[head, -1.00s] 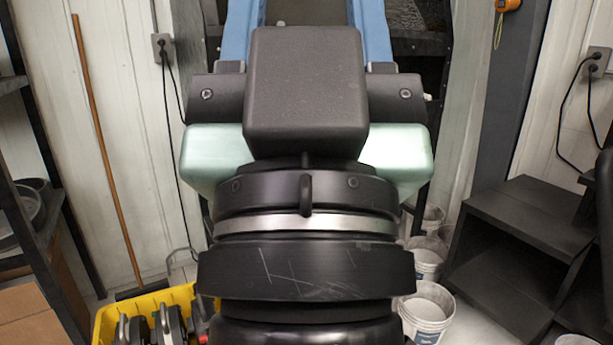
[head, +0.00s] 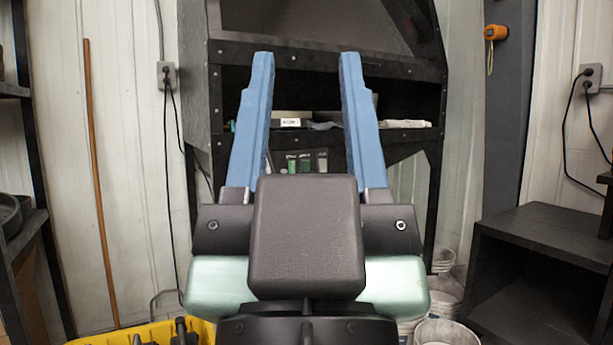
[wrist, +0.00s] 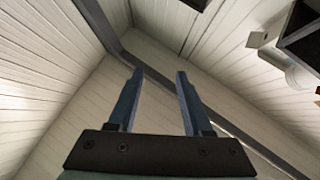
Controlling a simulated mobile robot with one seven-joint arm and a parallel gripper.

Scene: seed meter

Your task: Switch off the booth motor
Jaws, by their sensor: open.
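A black booth (head: 195,75) stands straight ahead in the head view, with a dark hood and open shelves. I cannot make out a motor or its switch on it; my arm and gripper hide part of its front. My gripper (head: 306,60) is open and empty, its two blue fingers pointing up and away in front of the booth.
Wall outlets with cords are left (head: 167,75) and right (head: 590,76). A brown pole (head: 98,180) leans left. A yellow bin (head: 200,330), a bucket (head: 445,333) and a black shelf unit (head: 545,225) stand low. An orange device (head: 495,32) hangs on a grey post.

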